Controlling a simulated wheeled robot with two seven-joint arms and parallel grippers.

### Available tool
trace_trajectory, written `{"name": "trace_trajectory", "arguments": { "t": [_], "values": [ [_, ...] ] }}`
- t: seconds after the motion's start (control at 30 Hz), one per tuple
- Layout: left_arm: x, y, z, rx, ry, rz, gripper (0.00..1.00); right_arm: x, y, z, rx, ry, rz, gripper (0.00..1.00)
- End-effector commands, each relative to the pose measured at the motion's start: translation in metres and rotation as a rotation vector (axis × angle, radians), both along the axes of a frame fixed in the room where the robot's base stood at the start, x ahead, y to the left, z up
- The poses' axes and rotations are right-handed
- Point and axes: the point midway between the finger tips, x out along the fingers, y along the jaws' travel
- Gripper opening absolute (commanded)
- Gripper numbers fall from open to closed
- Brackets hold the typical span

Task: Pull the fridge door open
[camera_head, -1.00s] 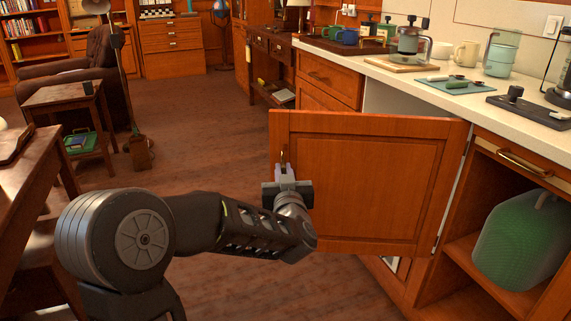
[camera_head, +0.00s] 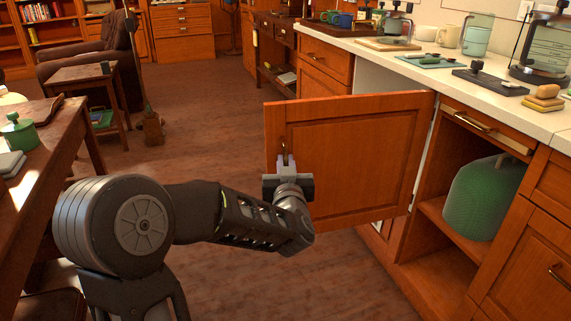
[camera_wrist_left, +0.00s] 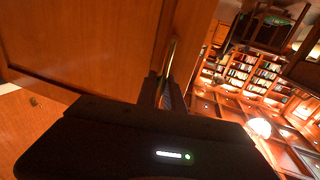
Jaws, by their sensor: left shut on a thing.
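The fridge door (camera_head: 358,160) is a wooden panel door standing wide open from the counter front, hinged at its right edge. Its brass handle (camera_head: 284,147) is near the door's left edge. My left gripper (camera_head: 285,162) is shut on the handle. In the left wrist view the handle (camera_wrist_left: 171,58) stands between the dark fingers (camera_wrist_left: 165,88), beside the door panel (camera_wrist_left: 85,45). The fridge inside is mostly hidden behind the door; a pale strip of it (camera_head: 378,78) shows above the door. My right gripper is not in view.
The counter (camera_head: 440,75) carries a coffee press, mugs, a teal mat and a scale. A wooden table (camera_head: 62,150) stands at the left. The floor (camera_head: 205,130) between is clear.

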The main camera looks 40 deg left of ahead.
Motion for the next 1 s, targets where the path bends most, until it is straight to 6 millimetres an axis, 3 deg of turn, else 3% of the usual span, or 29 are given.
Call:
{"name": "trace_trajectory", "arguments": {
  "t": [0.07, 0.1, 0.37, 0.73, 1.0],
  "values": [
    [-0.001, 0.001, 0.001, 0.002, -0.001, 0.003, 0.00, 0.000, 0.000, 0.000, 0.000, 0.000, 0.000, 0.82],
    [-0.001, 0.001, 0.001, 0.002, -0.001, 0.003, 0.13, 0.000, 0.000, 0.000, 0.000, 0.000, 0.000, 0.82],
    [0.000, 0.001, 0.000, 0.001, -0.001, 0.002, 0.33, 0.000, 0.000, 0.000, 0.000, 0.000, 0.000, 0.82],
    [-0.005, -0.005, 0.001, 0.000, 0.000, -0.001, 0.33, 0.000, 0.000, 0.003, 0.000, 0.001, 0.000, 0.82],
    [-0.036, -0.030, 0.003, -0.001, -0.001, -0.002, 0.33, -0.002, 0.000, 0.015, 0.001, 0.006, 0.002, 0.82]
  ]
}}
